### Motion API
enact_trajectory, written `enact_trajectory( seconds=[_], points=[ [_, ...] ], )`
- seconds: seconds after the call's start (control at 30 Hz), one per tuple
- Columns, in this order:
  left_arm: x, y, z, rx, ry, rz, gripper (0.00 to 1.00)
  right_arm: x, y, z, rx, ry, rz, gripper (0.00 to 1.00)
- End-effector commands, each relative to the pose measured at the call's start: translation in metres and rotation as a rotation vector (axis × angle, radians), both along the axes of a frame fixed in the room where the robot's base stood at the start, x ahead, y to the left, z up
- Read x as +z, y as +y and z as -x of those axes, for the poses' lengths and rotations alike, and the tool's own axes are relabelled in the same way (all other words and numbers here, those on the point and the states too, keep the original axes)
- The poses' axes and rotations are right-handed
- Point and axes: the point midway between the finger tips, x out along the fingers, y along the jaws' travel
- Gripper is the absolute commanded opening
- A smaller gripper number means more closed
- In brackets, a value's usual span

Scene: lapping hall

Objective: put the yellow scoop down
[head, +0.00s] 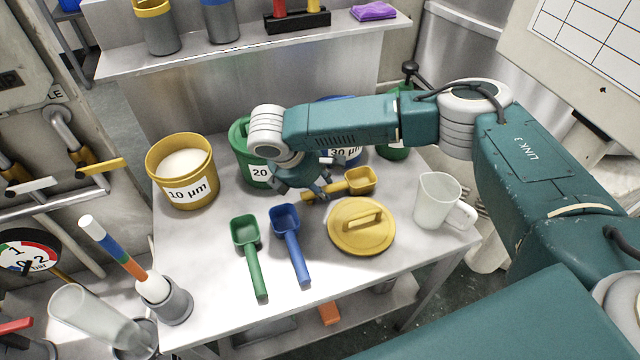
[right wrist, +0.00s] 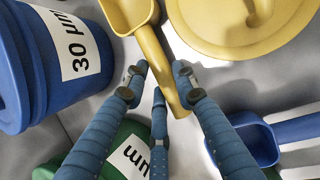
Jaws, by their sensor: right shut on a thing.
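The yellow scoop (head: 359,180) is behind the yellow lid, its bowl to the right and its handle to the left. My right gripper (head: 318,192) is shut on its handle. In the right wrist view the scoop (right wrist: 152,48) has its handle end between the fingertips (right wrist: 163,84), with the bowl at the top edge. The scoop is at or just above the white table top (head: 210,260); I cannot tell whether it touches. My left gripper is not in view.
A green scoop (head: 246,235), a blue scoop (head: 287,225) and the yellow lid (head: 350,240) lie in front. A clear jug (head: 434,200) stands right. Yellow (head: 165,187), green (head: 240,140) and blue (head: 350,156) tubs stand behind and left. The front-left table top is bare.

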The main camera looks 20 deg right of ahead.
Motion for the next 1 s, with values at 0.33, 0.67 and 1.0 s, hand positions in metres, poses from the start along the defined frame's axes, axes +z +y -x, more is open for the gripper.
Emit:
enact_trajectory(
  seconds=[0.33, 0.67, 1.0],
  points=[
    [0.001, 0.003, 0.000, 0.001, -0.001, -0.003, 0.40, -0.001, 0.000, 0.000, -0.001, 0.000, -0.001, 0.43],
    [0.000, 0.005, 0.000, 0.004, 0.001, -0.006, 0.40, 0.000, 0.000, -0.001, -0.001, -0.001, 0.000, 0.46],
    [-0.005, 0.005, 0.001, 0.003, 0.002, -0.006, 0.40, 0.049, 0.022, 0.008, 0.002, -0.005, -0.004, 0.46]
  ],
)
